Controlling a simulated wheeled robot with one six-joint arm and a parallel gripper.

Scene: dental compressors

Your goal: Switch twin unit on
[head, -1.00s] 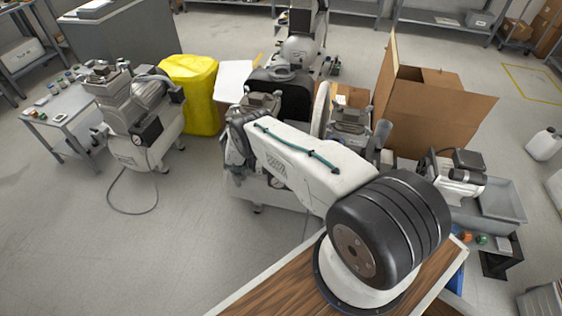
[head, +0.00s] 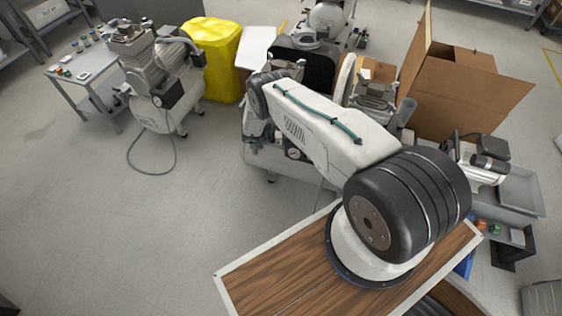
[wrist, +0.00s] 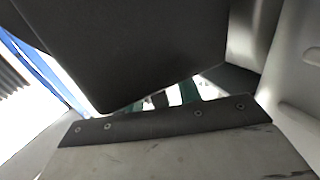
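The twin unit (head: 268,157) stands in the middle of the head view, a pale compressor with a tank low down and motor heads above. My arm crosses in front of it and hides much of its front and middle. A round gauge (head: 293,153) shows on its front. I cannot make out its switch. The wrist view shows a large dark surface close up, a grey plate with a dark screwed strip, and a bit of green; I cannot tell the finger opening there.
Another compressor (head: 165,92) stands at left with its cable on the floor, beside a small table (head: 92,85). A yellow covered object (head: 212,62) and an open cardboard box (head: 465,85) stand behind. A grey tray (head: 515,192) is at right.

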